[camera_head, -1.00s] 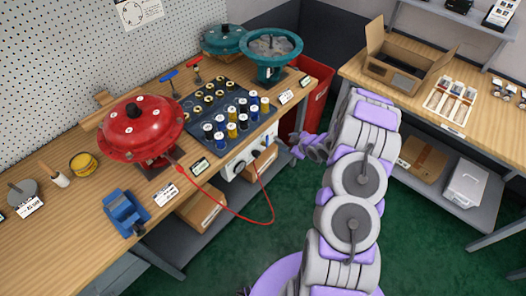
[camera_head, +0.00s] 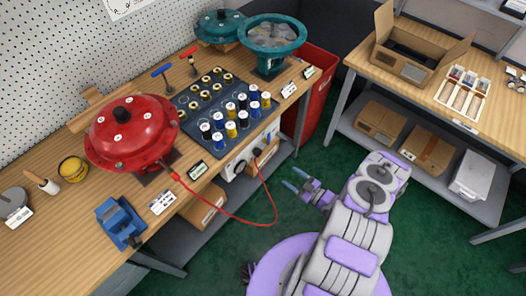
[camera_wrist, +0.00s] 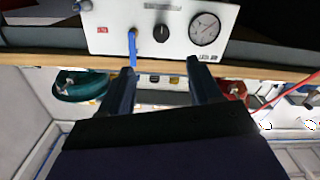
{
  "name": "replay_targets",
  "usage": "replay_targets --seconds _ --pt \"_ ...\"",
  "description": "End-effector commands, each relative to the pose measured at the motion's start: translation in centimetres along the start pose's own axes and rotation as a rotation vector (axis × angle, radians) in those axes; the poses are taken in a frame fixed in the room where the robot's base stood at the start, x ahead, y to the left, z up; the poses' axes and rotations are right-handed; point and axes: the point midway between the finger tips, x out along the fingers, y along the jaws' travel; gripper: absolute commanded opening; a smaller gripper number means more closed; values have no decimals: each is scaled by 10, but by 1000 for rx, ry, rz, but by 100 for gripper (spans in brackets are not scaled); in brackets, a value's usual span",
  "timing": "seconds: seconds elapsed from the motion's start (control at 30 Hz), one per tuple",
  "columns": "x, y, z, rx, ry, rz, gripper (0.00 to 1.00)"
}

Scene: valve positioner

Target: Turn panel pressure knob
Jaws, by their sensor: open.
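The white pressure panel (camera_head: 251,152) hangs under the front edge of the workbench in the head view. In the wrist view the panel (camera_wrist: 112,30) shows close, with a black knob (camera_wrist: 160,33) between a round gauge (camera_wrist: 204,30) and a blue part (camera_wrist: 132,46). My gripper (camera_head: 290,179) is open and empty, to the right of and below the panel in the head view. In the wrist view my gripper (camera_wrist: 163,64) has its two fingers spread below the knob, one on each side of it, apart from it. Which way the knob points is unclear.
A red hose (camera_head: 232,215) loops from the red actuator (camera_head: 131,130) down to the panel. Cardboard boxes (camera_head: 207,205) stand on the shelf below. A red bin (camera_head: 320,88) is behind. The green floor between the benches is clear.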

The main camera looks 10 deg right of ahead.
Motion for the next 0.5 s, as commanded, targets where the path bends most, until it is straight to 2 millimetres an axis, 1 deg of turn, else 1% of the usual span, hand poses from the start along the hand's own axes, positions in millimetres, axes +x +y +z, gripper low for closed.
replay_targets --seconds 0.07,0.17,0.27,0.5 --pt "1 -2 0 3 7 1 64" --pt "10 -3 0 2 9 -1 64" --pt "25 -3 0 2 9 -2 64" --pt "72 -3 0 1 9 -3 64"
